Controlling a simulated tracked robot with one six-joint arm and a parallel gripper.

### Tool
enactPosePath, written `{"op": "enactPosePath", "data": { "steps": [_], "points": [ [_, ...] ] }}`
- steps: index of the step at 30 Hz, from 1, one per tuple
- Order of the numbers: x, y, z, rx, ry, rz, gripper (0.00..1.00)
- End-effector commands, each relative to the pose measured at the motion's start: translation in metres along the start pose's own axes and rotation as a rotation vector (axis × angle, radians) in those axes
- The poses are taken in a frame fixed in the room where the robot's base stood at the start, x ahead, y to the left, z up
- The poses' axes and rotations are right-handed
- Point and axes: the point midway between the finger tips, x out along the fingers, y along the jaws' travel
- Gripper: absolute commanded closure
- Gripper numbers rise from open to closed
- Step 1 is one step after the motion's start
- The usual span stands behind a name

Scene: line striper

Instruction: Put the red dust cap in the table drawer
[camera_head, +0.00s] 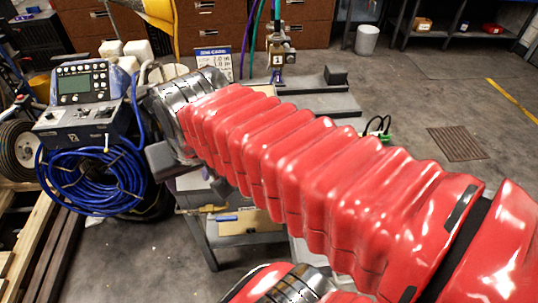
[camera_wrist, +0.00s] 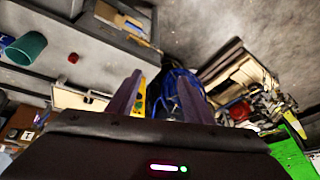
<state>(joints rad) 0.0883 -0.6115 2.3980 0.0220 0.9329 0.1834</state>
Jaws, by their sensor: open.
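The red dust cap (camera_wrist: 73,58) is a small red piece on the grey table top (camera_wrist: 50,75) in the wrist view, left of my gripper. In the head view I cannot see it; my red arm covers much of the table. The table drawer (camera_head: 250,239) stands open below the table top in the head view, with a tan piece and a blue pen-like item inside. It also shows at the top of the wrist view (camera_wrist: 152,14). My gripper (camera_wrist: 160,76) is open, with nothing between its fingers. In the head view it is mostly hidden behind the arm's end.
A teal cup (camera_wrist: 25,47) is on the table near the cap. A blue device (camera_head: 85,90) with a coiled blue hose (camera_head: 95,180) stands left of the table in the head view. Timber (camera_head: 45,240) lies at lower left. Floor at the right is mostly clear.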

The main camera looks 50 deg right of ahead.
Motion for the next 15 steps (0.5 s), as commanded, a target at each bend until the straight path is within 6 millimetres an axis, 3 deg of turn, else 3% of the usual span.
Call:
{"op": "enactPosePath", "data": {
  "steps": [15],
  "points": [
    [0.029,0.068,-0.073,0.607,-0.123,0.066,0.54]
  ]
}}
